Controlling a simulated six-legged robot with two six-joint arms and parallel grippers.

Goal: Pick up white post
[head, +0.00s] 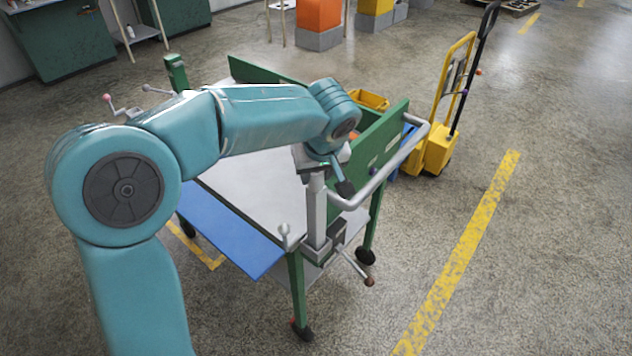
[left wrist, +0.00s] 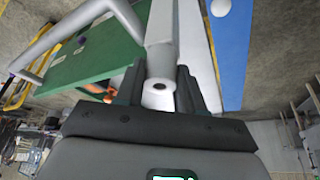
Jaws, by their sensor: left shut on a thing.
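The white post (head: 316,212) stands upright at the near corner of the green cart, its lower end at a grey bracket (head: 318,250). My left gripper (head: 316,172) is at the top of the post, partly hidden by my own wrist. In the left wrist view, the white post (left wrist: 161,40) runs between the two dark fingers of my left gripper (left wrist: 158,90). They are shut on its end, which shows a dark hole. I cannot tell whether the post is seated in the bracket or free of it. My right gripper is in neither view.
The cart has a pale top (head: 255,190), a blue side panel (head: 232,232) and a grey handle rail (head: 395,160) close to the post's right. A short white-knobbed lever (head: 285,235) stands just left of it. A yellow hand truck (head: 440,140) stands behind; floor at right is clear.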

